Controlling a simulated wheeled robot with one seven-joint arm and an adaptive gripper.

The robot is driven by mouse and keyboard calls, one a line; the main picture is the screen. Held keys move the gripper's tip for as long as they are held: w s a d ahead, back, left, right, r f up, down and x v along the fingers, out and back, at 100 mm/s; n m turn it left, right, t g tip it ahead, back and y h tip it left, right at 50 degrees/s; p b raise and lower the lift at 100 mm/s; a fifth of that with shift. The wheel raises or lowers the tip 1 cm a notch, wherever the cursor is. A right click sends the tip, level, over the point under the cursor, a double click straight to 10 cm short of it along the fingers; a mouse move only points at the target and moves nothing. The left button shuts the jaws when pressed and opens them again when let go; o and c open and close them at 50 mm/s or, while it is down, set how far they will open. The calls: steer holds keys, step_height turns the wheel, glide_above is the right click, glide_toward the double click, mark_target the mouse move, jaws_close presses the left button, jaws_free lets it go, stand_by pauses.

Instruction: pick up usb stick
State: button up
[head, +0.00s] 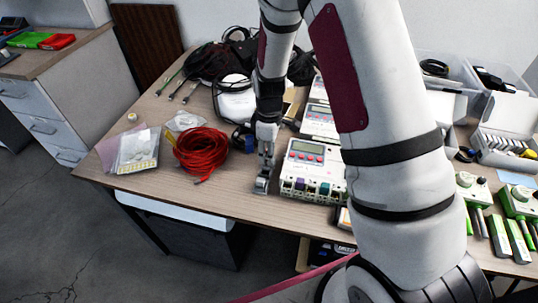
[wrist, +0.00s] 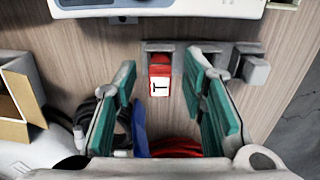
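A small red block with a white label marked "T" (wrist: 160,82), which looks like the usb stick, lies on the wooden table in the wrist view. My gripper (wrist: 162,72) is open, its two green-padded fingers on either side of the block with gaps to both. Nothing is visibly held. In the head view my gripper (head: 263,184) points down low over the table, left of a white meter device (head: 312,168). The block cannot be made out there.
Grey blocky pieces (wrist: 252,68) lie by the block's far end and to its right. A red cable coil (head: 201,152) and a blue item (head: 249,146) lie left of my gripper. An open cardboard box (wrist: 20,95) is at left. Bare tabletop (head: 215,195) lies towards the front edge.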

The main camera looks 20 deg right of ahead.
steer(key=shift+c, duration=0.5)
jaws_close()
